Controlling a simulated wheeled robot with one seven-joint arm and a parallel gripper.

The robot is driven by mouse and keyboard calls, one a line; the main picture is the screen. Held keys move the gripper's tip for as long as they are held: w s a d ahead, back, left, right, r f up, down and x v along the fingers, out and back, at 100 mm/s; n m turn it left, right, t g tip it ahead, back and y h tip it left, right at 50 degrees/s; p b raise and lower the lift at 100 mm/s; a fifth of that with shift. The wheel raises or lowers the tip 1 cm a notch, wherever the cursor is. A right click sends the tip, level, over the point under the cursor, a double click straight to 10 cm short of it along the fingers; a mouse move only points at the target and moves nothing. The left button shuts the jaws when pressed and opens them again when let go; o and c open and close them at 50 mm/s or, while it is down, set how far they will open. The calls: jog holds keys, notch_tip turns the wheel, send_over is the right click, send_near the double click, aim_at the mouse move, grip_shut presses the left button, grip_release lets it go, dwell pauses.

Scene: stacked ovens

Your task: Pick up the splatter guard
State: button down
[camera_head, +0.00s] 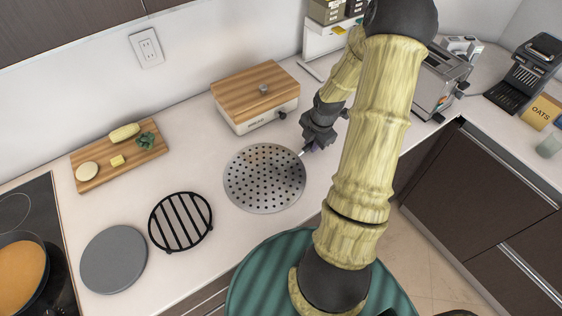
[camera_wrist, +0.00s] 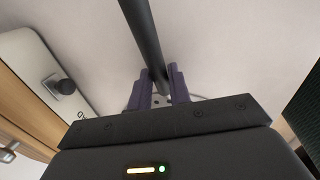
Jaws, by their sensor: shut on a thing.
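The splatter guard (camera_head: 264,178) is a round grey disc full of holes, lying about flat over the middle of the counter. I cannot tell whether it touches the counter. Its short handle points right toward my gripper (camera_head: 310,147), which is at the disc's right edge. In the wrist view my gripper (camera_wrist: 161,88) has its two purple fingers shut on a dark bar (camera_wrist: 143,35), which appears to be the handle. The arm hides part of the counter to the right.
A wooden-lidded bread box (camera_head: 262,98) stands just behind the guard. A black round trivet (camera_head: 180,222) and a grey disc (camera_head: 113,259) lie to its left. A cutting board with food (camera_head: 88,184) is at the back left, a pan (camera_head: 22,270) on the stove, a toaster (camera_head: 440,82) at the right.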

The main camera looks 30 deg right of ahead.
jog(key=shift+r, duration=0.1)
notch_tip(320, 180, up, 10)
jog(key=shift+p, duration=0.3)
dwell(0.5)
jog(key=w+d+r+m+p, duration=0.2)
jog(key=w+d+r+p, duration=0.1)
jog(key=p, duration=0.4)
jog(key=shift+w+d+r, duration=0.15)
jog(key=shift+w+r, duration=0.3)
jog(key=shift+r, duration=0.5)
